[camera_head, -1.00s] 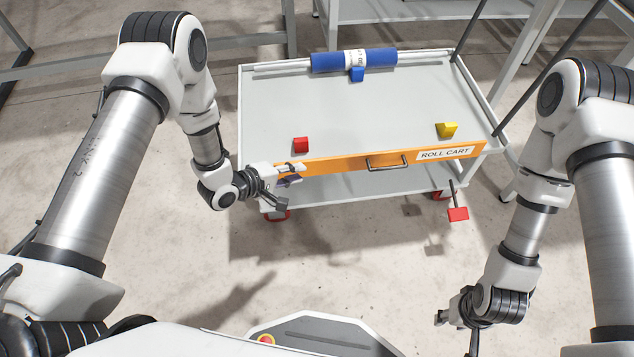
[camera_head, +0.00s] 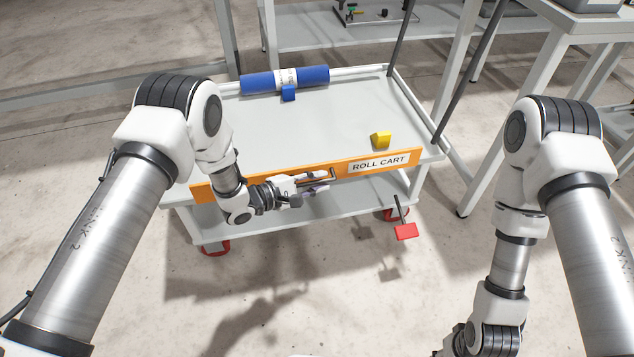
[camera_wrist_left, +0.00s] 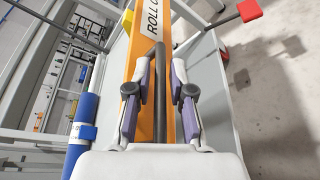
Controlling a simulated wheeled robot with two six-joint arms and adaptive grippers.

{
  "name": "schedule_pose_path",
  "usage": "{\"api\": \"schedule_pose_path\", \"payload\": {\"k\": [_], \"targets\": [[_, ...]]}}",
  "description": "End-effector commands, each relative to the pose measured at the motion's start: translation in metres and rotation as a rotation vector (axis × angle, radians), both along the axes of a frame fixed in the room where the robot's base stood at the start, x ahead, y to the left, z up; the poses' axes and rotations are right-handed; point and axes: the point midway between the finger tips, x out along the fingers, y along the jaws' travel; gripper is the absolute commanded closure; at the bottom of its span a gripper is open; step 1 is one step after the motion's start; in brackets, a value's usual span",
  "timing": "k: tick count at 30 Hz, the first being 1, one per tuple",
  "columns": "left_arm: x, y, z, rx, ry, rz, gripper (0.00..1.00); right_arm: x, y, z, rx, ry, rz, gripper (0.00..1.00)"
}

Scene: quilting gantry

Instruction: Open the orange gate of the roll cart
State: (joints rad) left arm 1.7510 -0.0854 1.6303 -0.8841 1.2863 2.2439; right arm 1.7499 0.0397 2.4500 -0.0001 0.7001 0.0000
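The orange gate (camera_head: 270,173) stands upright along the near side of the grey roll cart (camera_head: 335,115), with a ROLL CART label on its right part. Its dark bar handle (camera_head: 333,175) is partly hidden by my left gripper (camera_head: 322,182). In the left wrist view the handle (camera_wrist_left: 160,105) runs lengthwise between the two fingers of the left gripper (camera_wrist_left: 161,72). The fingers are open, with a gap on each side of the bar. The orange gate (camera_wrist_left: 145,55) lies behind them. My right arm hangs at the right; its gripper is mostly cut off at the bottom edge.
A red pedal (camera_head: 405,231) sticks out below the near right corner. A grey table frame (camera_head: 525,80) stands to the right. The floor in front is clear.

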Motion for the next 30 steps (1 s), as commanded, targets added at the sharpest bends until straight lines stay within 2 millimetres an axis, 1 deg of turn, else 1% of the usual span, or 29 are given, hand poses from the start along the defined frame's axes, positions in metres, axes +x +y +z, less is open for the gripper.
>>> {"api": "schedule_pose_path", "payload": {"k": [1,3,12,17,23,30], "targets": [[0.0,0.0,0.0,0.0,0.0,0.0,0.78,0.0,0.0,0.0,0.0,0.0,0.0,0.6],[0.0,0.0,0.0,0.0,0.0,0.0,1.0,0.0,0.0,0.0,0.0,0.0,0.0,0.6],[-0.001,0.0,0.0,0.002,-0.005,0.0,1.0,0.0,0.0,0.0,0.0,0.0,0.0,0.6],[-0.002,0.0,-0.001,0.012,-0.037,0.0,1.0,0.0,0.0,0.002,0.0,0.0,0.0,0.6],[-0.007,-0.002,-0.006,0.043,-0.128,0.0,1.0,0.0,0.0,0.005,0.0,0.0,0.0,0.6],[-0.013,-0.004,-0.016,0.098,-0.297,0.0,1.0,0.0,0.0,0.006,0.0,0.0,0.0,0.6]]}}
